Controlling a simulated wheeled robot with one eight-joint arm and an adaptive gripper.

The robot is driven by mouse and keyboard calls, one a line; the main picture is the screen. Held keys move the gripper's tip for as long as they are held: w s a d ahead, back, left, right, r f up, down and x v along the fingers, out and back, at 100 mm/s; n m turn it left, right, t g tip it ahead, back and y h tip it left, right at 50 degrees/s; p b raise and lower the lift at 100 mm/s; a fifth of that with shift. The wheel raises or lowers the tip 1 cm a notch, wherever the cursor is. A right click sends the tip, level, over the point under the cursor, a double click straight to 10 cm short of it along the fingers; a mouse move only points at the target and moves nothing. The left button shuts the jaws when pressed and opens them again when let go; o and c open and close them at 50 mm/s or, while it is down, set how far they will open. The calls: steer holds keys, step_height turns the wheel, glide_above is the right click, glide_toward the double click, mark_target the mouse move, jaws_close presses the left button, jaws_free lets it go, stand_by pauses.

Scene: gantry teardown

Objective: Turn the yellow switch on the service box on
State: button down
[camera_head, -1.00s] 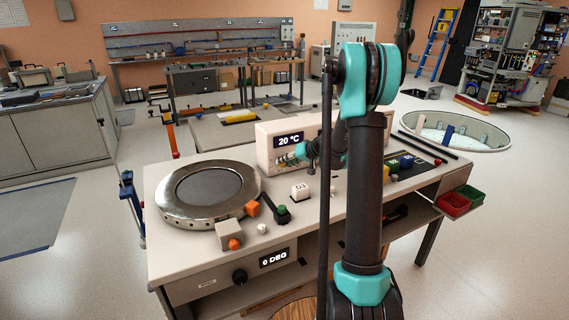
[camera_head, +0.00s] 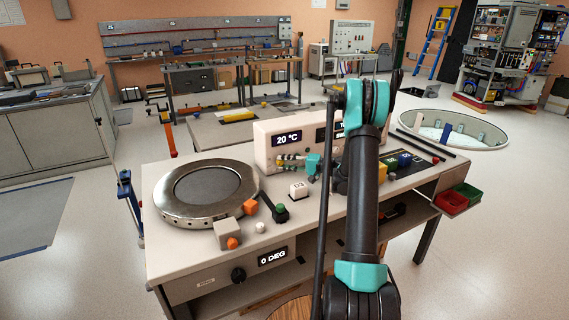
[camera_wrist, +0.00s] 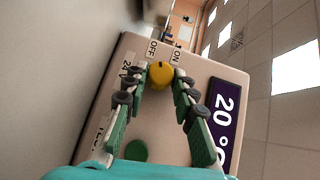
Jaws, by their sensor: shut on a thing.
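The service box (camera_head: 263,146) is a pale box with a 20 °C display, standing at the back of the workbench. In the wrist view its front face (camera_wrist: 150,118) fills the middle. The round yellow switch (camera_wrist: 160,74) sits on that face, below the OFF and ON labels. My gripper (camera_wrist: 160,77) has its two green fingers with dark pads on either side of the switch, shut on it. In the head view my gripper (camera_head: 287,161) is small at the box's front, and the switch is hard to make out there. The switch's exact pointing is unclear.
A round metal turntable (camera_head: 170,207) lies on the left of the workbench (camera_head: 205,258). Red and green bins (camera_head: 453,204) hang at the right end. A green disc (camera_wrist: 136,150) is below the switch.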

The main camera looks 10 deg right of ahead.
steer(key=shift+f+m+y, duration=0.1)
steer(key=shift+m+y, duration=0.2)
steer(key=shift+m, duration=0.1)
stand_by(0.4)
steer(key=c, duration=1.2)
jaws_free()
steer(key=shift+d, duration=0.15)
steer(key=v, duration=0.7)
steer(key=shift+s+d+f, duration=0.1)
steer(key=shift+s+f, duration=0.05)
